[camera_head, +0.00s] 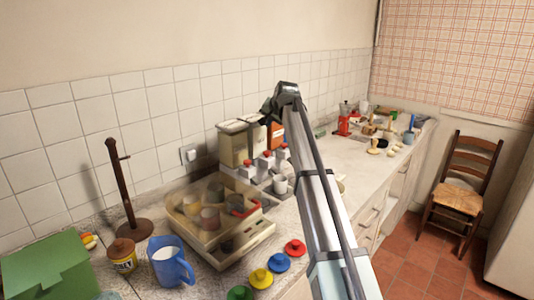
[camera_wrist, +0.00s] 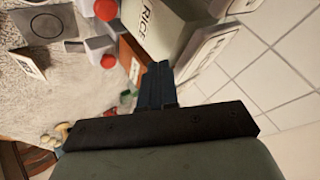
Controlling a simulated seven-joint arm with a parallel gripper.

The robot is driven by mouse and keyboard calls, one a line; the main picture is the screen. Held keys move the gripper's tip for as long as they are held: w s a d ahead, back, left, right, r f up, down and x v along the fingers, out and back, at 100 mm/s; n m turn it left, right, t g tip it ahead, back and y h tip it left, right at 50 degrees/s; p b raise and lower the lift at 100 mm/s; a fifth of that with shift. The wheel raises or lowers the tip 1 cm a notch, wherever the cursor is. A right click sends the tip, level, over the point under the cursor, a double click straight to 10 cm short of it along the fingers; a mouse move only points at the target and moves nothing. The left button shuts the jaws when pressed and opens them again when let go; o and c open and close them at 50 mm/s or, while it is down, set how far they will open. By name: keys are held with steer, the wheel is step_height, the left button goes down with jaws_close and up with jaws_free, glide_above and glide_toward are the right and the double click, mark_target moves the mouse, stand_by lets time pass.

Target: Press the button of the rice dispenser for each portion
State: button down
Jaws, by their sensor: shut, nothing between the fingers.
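The dispenser row (camera_head: 240,140) stands against the tiled wall, with beige containers and an orange one. Red buttons (camera_head: 267,154) sit on white housings in front of them. In the wrist view the container marked RICE (camera_wrist: 160,28) is just beyond my fingers, with a red button (camera_wrist: 106,10) beside it. My gripper (camera_head: 268,117) is above the row's right part, by the orange container (camera_head: 275,131). In the wrist view my gripper (camera_wrist: 156,72) is shut and empty. It looks clear of the buttons. The containers' lower parts are partly hidden.
A clear-lidded case with cups (camera_head: 215,205) stands in front of the row.

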mark_target(268, 153)
steer(key=shift+f, duration=0.1)
steer(key=shift+f, duration=4.3)
steer(key=shift+f, duration=1.1)
steer(key=shift+r, duration=1.1)
steer(key=shift+r, duration=2.5)
